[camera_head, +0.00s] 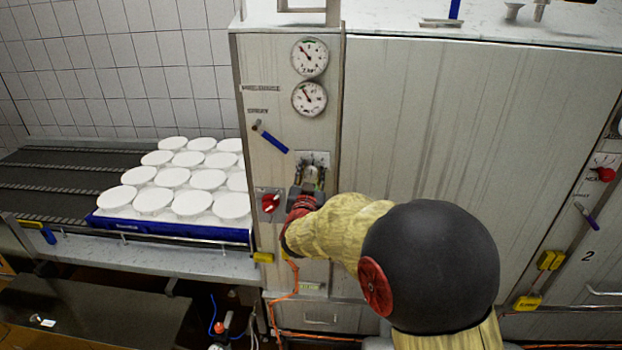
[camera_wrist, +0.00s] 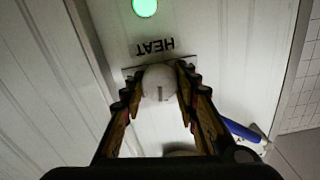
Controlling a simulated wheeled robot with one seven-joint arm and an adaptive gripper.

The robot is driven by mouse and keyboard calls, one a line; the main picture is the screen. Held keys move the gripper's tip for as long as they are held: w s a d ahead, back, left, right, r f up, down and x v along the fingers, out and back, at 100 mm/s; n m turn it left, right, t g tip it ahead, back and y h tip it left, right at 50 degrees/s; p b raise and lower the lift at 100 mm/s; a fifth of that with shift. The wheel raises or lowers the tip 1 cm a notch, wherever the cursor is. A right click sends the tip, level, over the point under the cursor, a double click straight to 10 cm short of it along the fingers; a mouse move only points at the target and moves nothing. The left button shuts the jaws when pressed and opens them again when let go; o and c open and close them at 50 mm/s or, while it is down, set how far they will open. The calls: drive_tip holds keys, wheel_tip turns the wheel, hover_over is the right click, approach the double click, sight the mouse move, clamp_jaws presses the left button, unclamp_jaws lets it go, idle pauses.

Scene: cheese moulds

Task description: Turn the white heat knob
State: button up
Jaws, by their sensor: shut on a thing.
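The white heat knob (camera_wrist: 160,84) is round, with a dark line on its face, and sits on a plate beside the label HEAT, which appears upside down in the wrist view. My gripper (camera_wrist: 160,75) has one finger on each side of the knob and is shut on it. In the head view my gripper (camera_head: 312,183) is at the narrow panel of the cabinet, below the two gauges. The knob is mostly hidden there by my fingers, and its turn angle is hard to read.
A red knob (camera_head: 270,203) sits just left of my gripper. A blue-handled lever (camera_head: 272,140) is above it, under the gauges (camera_head: 309,98). A green light (camera_wrist: 145,7) glows near the label. A blue tray (camera_head: 120,222) of white moulds stands on the conveyor at left.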

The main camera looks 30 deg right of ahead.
drive_tip(key=o, duration=1.2)
drive_tip(key=shift+c, duration=0.2)
drive_tip(key=v, duration=1.2)
